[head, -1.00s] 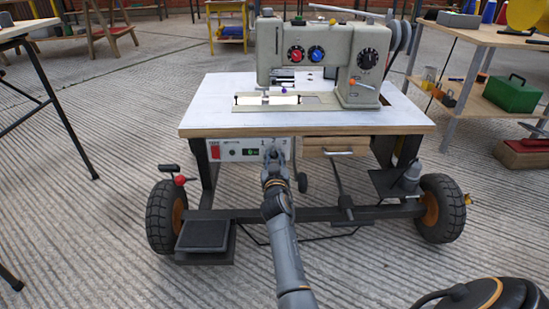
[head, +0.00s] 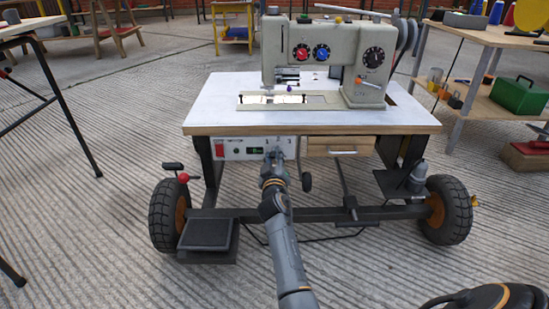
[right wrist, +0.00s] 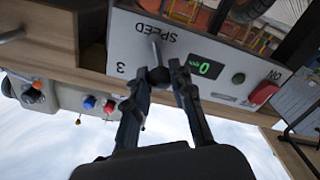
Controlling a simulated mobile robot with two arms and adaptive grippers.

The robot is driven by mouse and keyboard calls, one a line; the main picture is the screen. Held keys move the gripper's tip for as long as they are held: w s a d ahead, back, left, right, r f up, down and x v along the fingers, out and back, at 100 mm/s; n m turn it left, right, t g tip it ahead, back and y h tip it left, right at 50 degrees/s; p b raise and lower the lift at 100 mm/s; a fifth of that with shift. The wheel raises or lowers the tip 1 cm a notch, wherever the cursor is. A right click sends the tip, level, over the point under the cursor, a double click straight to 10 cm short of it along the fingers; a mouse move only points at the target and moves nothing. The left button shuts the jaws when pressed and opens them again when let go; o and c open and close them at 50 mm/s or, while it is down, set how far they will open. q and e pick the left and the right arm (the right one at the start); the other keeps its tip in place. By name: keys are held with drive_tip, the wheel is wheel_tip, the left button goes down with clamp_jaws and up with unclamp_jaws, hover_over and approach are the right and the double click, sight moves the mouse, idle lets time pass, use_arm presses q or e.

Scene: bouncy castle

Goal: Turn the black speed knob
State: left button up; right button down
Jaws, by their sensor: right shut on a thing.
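In the head view my right gripper (head: 274,157) reaches the panel (head: 232,149) below the tabletop's front edge and hides the knob. A green display (right wrist: 205,69) shows what looks like a 0. My left gripper is not in view.
A drawer (head: 340,146) is right of the panel. A sewing machine (head: 340,50) stands on the wheeled table (head: 215,100). A pedal (head: 206,234) lies low at left.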

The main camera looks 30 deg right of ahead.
sight(273, 155)
idle(0.3)
drive_tip(key=c, duration=1.1)
unclamp_jaws()
wheel_tip(273, 155, up, 10)
drive_tip(key=shift+f, duration=0.1)
